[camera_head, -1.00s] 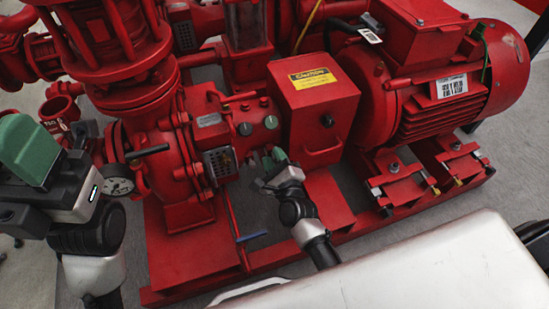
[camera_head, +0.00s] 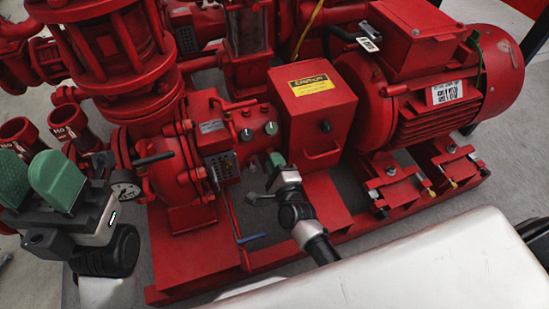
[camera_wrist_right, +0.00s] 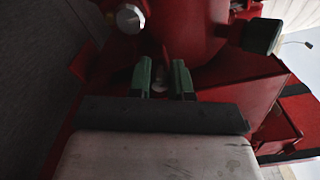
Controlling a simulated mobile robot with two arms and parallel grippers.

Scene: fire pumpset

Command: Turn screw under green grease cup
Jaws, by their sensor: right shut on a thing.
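The green grease cups, one (camera_head: 246,135) and another (camera_head: 271,128), sit on the red bearing housing of the pump. A dark green cap (camera_wrist_right: 262,36) shows at the upper right in the right wrist view. My right gripper (camera_head: 273,160) is low against the housing, below the cups.
A red box with a yellow caution label (camera_head: 314,84) stands right of the cups. The motor (camera_head: 440,90) is further right. A blue-tipped lever (camera_head: 250,238) lies left of my right wrist. A pressure gauge (camera_head: 124,190) is close to my left gripper.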

